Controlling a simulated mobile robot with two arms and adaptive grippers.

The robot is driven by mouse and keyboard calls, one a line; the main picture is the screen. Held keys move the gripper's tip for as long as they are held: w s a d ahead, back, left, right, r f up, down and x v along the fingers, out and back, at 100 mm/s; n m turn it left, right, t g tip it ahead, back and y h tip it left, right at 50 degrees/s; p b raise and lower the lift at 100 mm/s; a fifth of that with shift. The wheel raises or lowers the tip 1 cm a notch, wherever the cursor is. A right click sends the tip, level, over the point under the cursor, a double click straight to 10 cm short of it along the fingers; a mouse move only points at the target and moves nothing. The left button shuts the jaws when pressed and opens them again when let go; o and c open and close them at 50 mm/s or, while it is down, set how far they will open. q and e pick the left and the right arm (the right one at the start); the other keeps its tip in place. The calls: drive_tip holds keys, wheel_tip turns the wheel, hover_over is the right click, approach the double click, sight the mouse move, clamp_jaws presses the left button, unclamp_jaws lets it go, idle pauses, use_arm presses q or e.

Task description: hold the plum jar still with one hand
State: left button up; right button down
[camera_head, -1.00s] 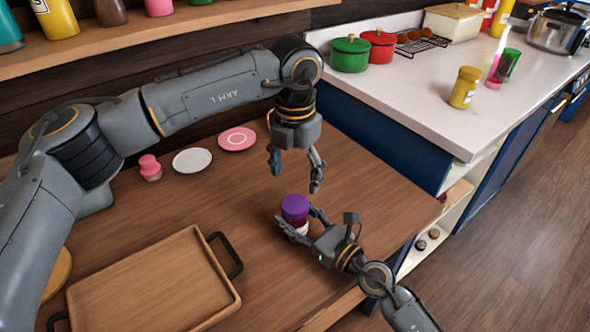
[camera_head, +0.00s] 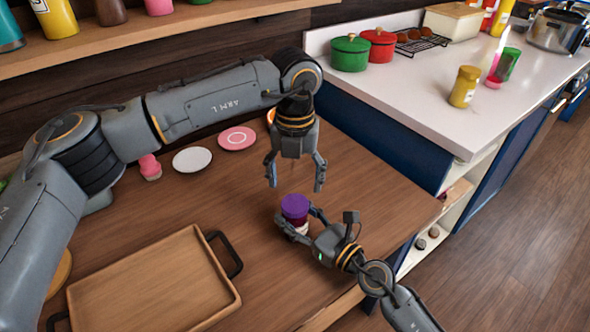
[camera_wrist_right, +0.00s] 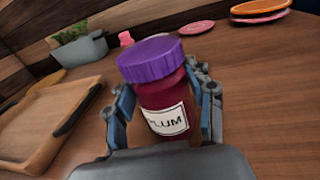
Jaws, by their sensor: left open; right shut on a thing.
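The plum jar (camera_head: 295,209) has a purple lid and stands on the wooden table. In the right wrist view the jar (camera_wrist_right: 163,95) shows a dark red body and a white label reading "PLUM". My right gripper (camera_head: 300,222) is shut on the jar's body, with one finger on each side in the right wrist view (camera_wrist_right: 165,110). My left gripper (camera_head: 296,185) is open and empty, pointing down just above the purple lid. The jar's lower part is partly hidden by my right gripper in the head view.
A wooden tray (camera_head: 226,290) with dark handles lies at the front left. A white plate (camera_head: 192,160), a pink plate (camera_head: 237,138) and a pink shaker (camera_head: 150,167) are at the back. The table right of the jar is clear. A white counter (camera_head: 425,95) stands beyond.

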sight(295, 203)
use_arm(q)
wheel_tip(295, 203, down, 6)
drive_tip(key=shift+r, duration=0.1)
idle(0.4)
drive_tip(key=c, duration=1.2)
drive_tip(key=m, duration=1.1)
drive_tip(key=o, duration=1.3)
